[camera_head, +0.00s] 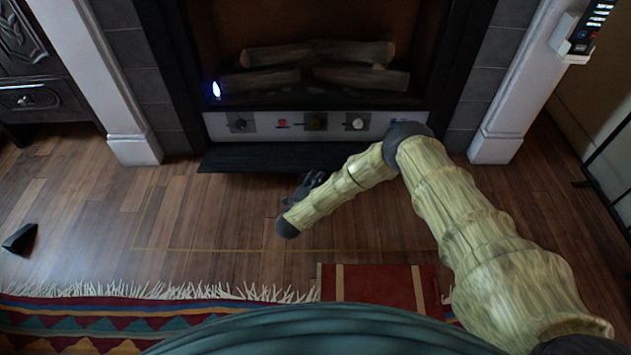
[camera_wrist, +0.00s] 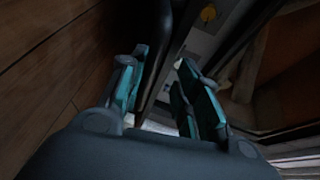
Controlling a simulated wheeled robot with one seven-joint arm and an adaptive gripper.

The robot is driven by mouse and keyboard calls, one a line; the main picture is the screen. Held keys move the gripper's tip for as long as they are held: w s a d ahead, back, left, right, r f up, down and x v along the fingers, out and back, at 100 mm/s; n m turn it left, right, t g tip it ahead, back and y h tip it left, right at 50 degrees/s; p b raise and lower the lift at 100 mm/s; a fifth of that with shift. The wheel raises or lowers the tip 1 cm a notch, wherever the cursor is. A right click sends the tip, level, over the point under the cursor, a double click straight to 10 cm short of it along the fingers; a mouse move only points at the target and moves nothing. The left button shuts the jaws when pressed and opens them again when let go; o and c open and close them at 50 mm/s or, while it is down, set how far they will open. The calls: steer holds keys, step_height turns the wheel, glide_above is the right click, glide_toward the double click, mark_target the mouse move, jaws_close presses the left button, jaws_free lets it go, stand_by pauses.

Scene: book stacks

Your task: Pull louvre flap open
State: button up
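The louvre flap (camera_head: 262,159) is a long dark panel below the control panel of the fireplace. In the head view it juts out from the fireplace, low over the wooden floor. My gripper (camera_head: 309,184) is at the front edge of the flap, right of its middle, partly hidden by my arm. In the wrist view, my gripper (camera_wrist: 160,95) has its two teal-padded fingers apart. A dark edge that looks like the flap (camera_wrist: 156,48) runs into the gap between them, nearer the left finger. I cannot tell whether a finger touches it.
The control panel (camera_head: 315,124) with several knobs is above the flap, under the logs (camera_head: 318,55). White pillars (camera_head: 505,110) flank the fireplace. A fringed rug (camera_head: 130,318) and a red book-like object (camera_head: 378,287) lie in front. The wooden floor between is mostly clear.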

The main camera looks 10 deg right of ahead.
steer(key=v, duration=1.2)
stand_by(0.4)
